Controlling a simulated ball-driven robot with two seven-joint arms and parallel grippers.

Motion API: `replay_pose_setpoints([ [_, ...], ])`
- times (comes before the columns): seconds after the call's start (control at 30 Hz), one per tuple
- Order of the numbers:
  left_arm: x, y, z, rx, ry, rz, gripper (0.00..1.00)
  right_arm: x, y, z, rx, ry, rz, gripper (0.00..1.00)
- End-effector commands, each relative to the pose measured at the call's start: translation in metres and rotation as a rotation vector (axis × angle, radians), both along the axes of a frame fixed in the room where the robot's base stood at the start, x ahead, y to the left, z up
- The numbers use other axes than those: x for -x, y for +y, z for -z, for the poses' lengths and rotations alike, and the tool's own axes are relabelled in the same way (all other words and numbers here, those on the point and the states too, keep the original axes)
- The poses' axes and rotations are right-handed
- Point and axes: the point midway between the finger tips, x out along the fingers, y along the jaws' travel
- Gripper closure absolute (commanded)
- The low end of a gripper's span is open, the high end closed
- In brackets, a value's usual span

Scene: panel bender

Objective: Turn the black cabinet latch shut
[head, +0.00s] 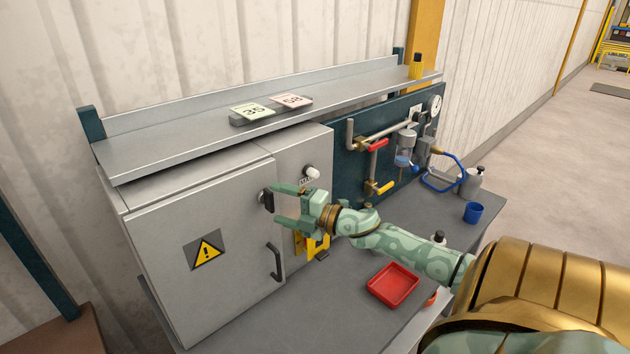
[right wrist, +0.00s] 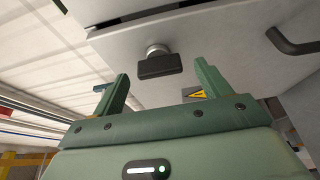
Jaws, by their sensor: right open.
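The black latch (head: 267,201) is on the grey cabinet door (head: 237,248), near the door's upper right edge. In the right wrist view the latch (right wrist: 160,66) is a black bar on a round silver base, lying nearly crosswise in that picture. My right gripper (head: 278,206) is open just in front of the latch. In the right wrist view its two fingers (right wrist: 158,85) stand apart with the latch beyond and between them. I cannot tell whether a finger touches it. The door looks closed or nearly closed. My left gripper is out of view.
A black door handle (head: 274,262) sits below the latch. A white knob (head: 312,172) is on the panel to the right. A shelf (head: 200,138) runs above the cabinet. A red tray (head: 393,285) and a blue cup (head: 473,212) stand on the grey bench.

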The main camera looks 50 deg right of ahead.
Motion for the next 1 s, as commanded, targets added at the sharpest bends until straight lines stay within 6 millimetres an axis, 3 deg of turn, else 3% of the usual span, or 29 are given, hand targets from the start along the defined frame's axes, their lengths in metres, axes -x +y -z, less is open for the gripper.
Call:
replay_pose_setpoints([
  [0.5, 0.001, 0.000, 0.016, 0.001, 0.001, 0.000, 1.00, 0.120, -0.034, 0.002, 0.001, 0.005, 0.000, 0.24],
  [0.7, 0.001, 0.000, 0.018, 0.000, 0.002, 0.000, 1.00, 0.140, -0.040, 0.000, 0.001, 0.002, -0.001, 0.24],
  [1.0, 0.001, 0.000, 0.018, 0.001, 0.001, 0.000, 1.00, 0.142, -0.041, -0.001, 0.002, 0.000, -0.001, 0.24],
])
